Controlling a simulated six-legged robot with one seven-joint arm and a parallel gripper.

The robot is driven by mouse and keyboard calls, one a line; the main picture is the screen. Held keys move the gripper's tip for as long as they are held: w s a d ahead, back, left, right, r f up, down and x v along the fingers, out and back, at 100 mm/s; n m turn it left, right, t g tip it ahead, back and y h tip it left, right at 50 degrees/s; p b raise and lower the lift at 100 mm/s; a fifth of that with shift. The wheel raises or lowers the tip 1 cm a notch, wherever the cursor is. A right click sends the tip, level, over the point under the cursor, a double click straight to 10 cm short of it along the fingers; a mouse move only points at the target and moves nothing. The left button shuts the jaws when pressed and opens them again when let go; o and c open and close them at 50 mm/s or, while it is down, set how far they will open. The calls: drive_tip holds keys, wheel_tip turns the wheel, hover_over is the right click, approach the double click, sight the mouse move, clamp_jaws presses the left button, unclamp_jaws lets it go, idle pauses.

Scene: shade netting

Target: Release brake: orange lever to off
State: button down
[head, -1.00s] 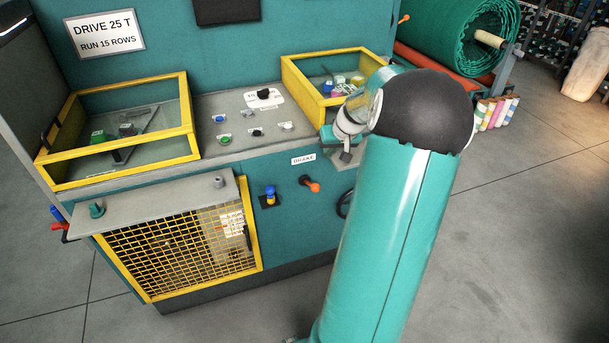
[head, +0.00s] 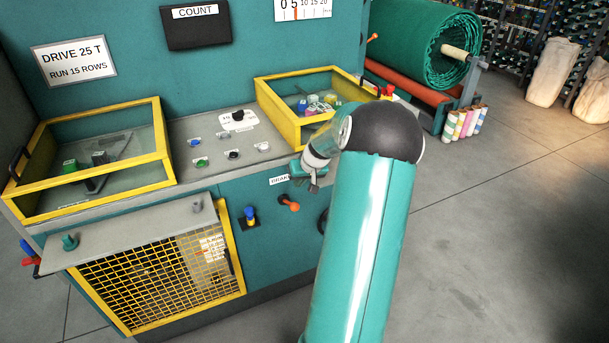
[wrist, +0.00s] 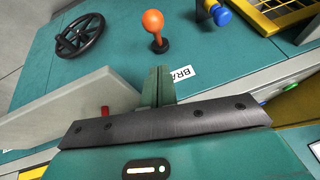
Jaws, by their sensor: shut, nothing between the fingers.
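The orange brake lever (head: 289,204) sticks out of the teal front panel, its round knob to the lower right of its dark base. In the wrist view the orange lever (wrist: 153,22) stands beyond my fingers, with the knob above its black base. A white brake label (head: 279,180) is above it on the panel, partly covered by my gripper; it also shows in the wrist view (wrist: 183,76). My gripper (head: 314,186) is up and to the right of the lever. In the wrist view its fingers (wrist: 158,85) are shut and empty, apart from the lever.
A blue-topped control (head: 250,215) sits left of the lever, and a black handwheel (wrist: 80,35) lies on its other side. The console ledge (head: 225,140) carries several knobs between two yellow-framed boxes. A yellow mesh guard (head: 155,275) is lower left.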

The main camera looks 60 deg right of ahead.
hover_over(298, 205)
drive_tip(key=f, duration=0.4)
drive_tip(key=shift+w+d+f, duration=0.2)
drive_tip(key=shift+w+d, duration=0.2)
drive_tip(key=shift+s+a+f, duration=0.15)
drive_tip(key=shift+a+f, duration=0.1)
drive_tip(key=shift+f, duration=0.4)
drive_tip(key=shift+f, duration=0.1)
drive_tip(key=shift+s+a+f+t+h, duration=0.2)
drive_tip(key=shift+s+f+t+h, duration=0.05)
drive_tip(key=shift+s+f+t, duration=0.25)
drive_tip(key=shift+s+a+f+t+h, duration=0.25)
drive_tip(key=shift+s+f+t, duration=0.15)
drive_tip(key=shift+f, duration=0.1)
wheel_tip(298, 205, down, 13)
drive_tip(key=s+a+t+h, duration=0.1)
drive_tip(key=t, duration=0.1)
drive_tip(key=shift+s, duration=0.3)
drive_tip(key=shift+a+f, duration=0.1)
drive_tip(key=shift+a, duration=0.05)
